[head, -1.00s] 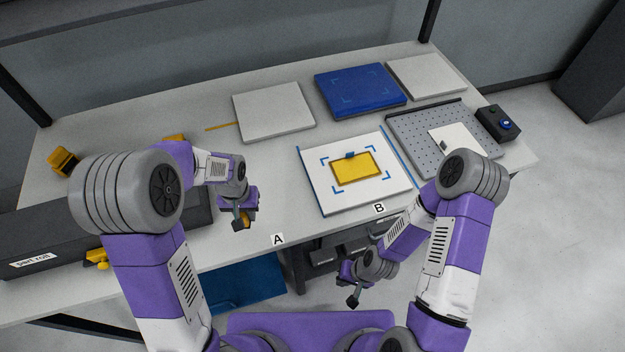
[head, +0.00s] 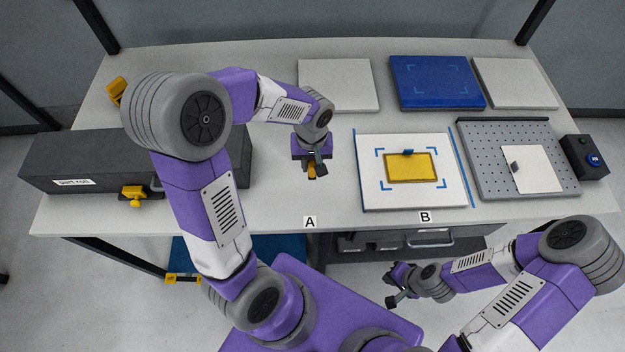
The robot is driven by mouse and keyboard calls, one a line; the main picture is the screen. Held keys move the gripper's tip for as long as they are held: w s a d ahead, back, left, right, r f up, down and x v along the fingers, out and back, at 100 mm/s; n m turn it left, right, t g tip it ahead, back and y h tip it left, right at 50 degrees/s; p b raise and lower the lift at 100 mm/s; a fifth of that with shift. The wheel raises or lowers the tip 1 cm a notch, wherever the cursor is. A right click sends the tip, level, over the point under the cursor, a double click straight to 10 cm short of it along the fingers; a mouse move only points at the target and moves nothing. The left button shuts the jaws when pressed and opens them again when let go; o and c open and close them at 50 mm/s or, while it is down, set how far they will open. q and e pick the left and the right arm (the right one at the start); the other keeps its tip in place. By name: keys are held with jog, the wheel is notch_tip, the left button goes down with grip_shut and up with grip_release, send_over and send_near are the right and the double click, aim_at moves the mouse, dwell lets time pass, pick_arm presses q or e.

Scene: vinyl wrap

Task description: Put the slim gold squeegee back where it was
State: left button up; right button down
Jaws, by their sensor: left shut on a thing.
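My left gripper (head: 312,166) hangs over the bare bench left of the yellow-and-white panel, above the A label. It is shut on a small gold piece (head: 312,172), which looks like the slim gold squeegee. Most of that piece is hidden by the jaws, so its full shape does not show. My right gripper (head: 391,294) is low in front of the bench, apart from everything. Its jaws are too small and dark to tell open from shut.
A white panel with a yellow sheet (head: 410,167), a perforated plate (head: 470,170), a grey pad (head: 338,84) and a blue pad (head: 436,82) lie on the bench (head: 275,205). A dark part roll box (head: 95,160) stands left. Bench around label A is clear.

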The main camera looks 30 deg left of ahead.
aim_at(312, 183)
pick_arm(q)
notch_tip(312, 183, down, 8)
jog(key=shift+w+r+b, duration=0.1)
jog(key=shift+r+b, duration=0.1)
jog(key=shift+b, duration=0.6)
jog(key=shift+f, duration=0.15)
jog(key=o, duration=0.9)
jog(key=shift+o, duration=0.2)
jog(key=shift+r, duration=0.3)
notch_tip(312, 183, up, 12)
jog(key=p, duration=0.3)
jog(key=shift+f, duration=0.1)
